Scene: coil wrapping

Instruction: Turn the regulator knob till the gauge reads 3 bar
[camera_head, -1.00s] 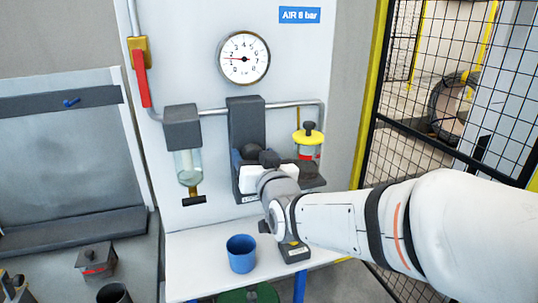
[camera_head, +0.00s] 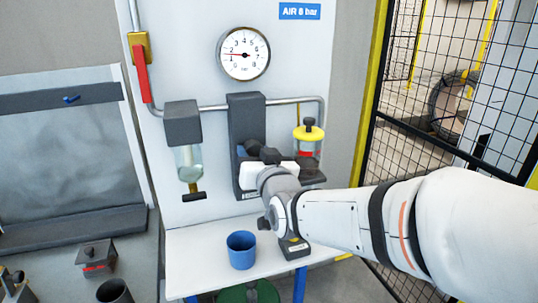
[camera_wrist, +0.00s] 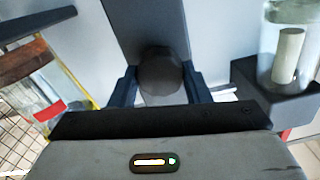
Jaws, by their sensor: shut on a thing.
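The round white pressure gauge (camera_head: 243,54) hangs on the panel. Its red needle points almost straight left, close to the 2 mark, though the small figures are hard to read exactly. The dark regulator body (camera_head: 246,115) is below it on the pipe. In the wrist view the dark round regulator knob (camera_wrist: 161,72) sits between the two blue fingers of my gripper (camera_wrist: 160,86), which is shut on it. In the head view my gripper (camera_head: 258,160) reaches the lower front of the regulator, and my wrist hides part of the knob.
A clear filter bowl (camera_head: 188,160) hangs left of the regulator. A yellow-topped lubricator (camera_head: 308,134) stands close on its right. A blue cup (camera_head: 241,250) stands on the white shelf (camera_head: 200,262) below. A red-handled valve (camera_head: 141,75) is at upper left; a mesh fence (camera_head: 450,100) is at right.

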